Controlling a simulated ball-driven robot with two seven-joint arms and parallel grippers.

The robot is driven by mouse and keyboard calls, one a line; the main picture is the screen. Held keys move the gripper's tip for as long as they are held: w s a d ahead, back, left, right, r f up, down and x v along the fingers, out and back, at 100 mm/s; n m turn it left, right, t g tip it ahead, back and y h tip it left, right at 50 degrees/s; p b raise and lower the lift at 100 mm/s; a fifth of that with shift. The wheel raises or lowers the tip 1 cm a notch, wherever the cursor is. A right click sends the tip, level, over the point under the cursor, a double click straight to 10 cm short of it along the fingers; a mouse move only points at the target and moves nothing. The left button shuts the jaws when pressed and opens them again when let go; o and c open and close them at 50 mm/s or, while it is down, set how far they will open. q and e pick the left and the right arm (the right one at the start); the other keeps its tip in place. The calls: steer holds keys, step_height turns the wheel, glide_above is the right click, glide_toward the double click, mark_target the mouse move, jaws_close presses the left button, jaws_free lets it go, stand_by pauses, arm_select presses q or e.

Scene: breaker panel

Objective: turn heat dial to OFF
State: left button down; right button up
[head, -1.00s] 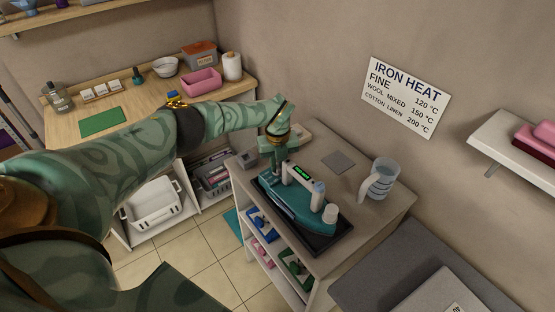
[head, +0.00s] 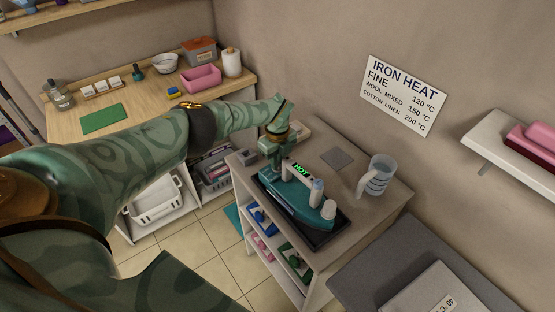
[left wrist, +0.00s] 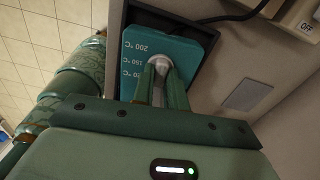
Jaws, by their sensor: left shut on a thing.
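The teal iron (head: 300,205) lies on a black rest on the small cabinet, and its display (head: 301,170) shows green letters that look like HOT. Marks there read 200 °C and 150 °C, with a third partly hidden. The fingers cover much of the dial, so I cannot tell its pointer's direction. My right gripper is out of view.
A clear jug (head: 377,178) and a grey pad (head: 337,159) stand behind the iron. An IRON HEAT sign (head: 403,95) hangs on the wall. A label reading OFF (left wrist: 306,27) shows on a pale block beside the iron. A grey surface (head: 385,275) lies at front right.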

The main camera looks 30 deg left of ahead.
arm_select(q)
steer(key=shift+w, duration=0.1)
steer(key=c, duration=1.7)
jaws_free()
steer(key=shift+r, duration=0.15)
steer(key=shift+r, duration=0.35)
step_height(320, 180, up, 6)
steer(key=p, duration=0.3)
step_height(320, 180, up, 9)
steer(key=shift+r, duration=0.2)
steer(key=shift+d, duration=0.1)
